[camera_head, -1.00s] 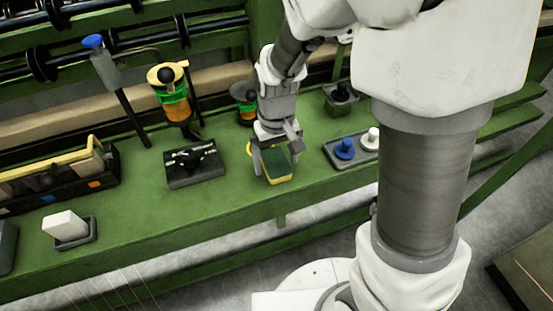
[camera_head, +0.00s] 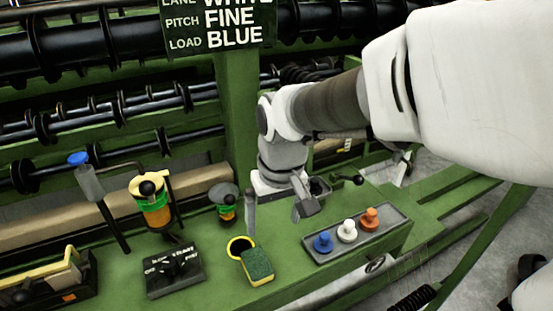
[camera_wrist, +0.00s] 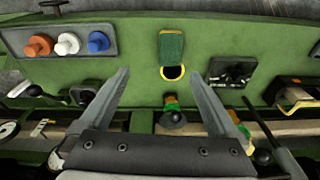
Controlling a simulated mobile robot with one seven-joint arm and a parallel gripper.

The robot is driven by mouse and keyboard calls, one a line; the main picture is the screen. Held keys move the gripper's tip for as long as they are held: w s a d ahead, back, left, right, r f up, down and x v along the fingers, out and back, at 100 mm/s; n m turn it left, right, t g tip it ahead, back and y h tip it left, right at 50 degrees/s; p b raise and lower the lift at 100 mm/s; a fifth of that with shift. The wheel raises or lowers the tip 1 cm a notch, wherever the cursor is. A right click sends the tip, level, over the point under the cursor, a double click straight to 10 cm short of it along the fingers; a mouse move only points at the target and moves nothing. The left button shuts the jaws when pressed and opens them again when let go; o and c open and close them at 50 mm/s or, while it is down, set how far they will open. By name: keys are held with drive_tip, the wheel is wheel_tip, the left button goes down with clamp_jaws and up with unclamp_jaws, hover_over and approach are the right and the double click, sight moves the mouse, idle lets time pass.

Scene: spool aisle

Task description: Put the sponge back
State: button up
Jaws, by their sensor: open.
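The sponge (camera_head: 257,266), green on top with a yellow side, lies on the green bench top near its front edge. One end of it is at the rim of a yellow ring around a dark opening (camera_head: 240,246), and I cannot tell if it overlaps the rim. The wrist view also shows the sponge (camera_wrist: 171,46) and the ring (camera_wrist: 173,73). My gripper (camera_head: 277,208) is open, with nothing between its fingers. It is above the bench, behind and right of the sponge, apart from it. In the wrist view, my gripper (camera_wrist: 158,75) has its fingers spread wide.
A grey tray (camera_head: 377,240) with blue, white and orange knobs is right of the sponge. A black switch box (camera_head: 174,273) is at left. A green-and-orange spool (camera_head: 153,203) and a smaller one (camera_head: 226,207) stand behind. Bench is clear between sponge and tray.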

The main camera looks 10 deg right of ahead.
drive_tip(key=s+d+r+m+t, duration=0.2)
drive_tip(key=s+d+r+t, duration=0.2)
drive_tip(key=s, duration=0.5)
wheel_tip(320, 180, up, 3)
drive_tip(key=d, duration=0.3)
drive_tip(key=shift+s+f+h, duration=0.15)
drive_tip(key=shift+f+h, duration=0.05)
drive_tip(key=shift+h, duration=0.1)
wheel_tip(320, 180, up, 13)
drive_tip(key=p, duration=1.2)
drive_tip(key=shift+p, duration=0.35)
drive_tip(key=shift+f, duration=0.15)
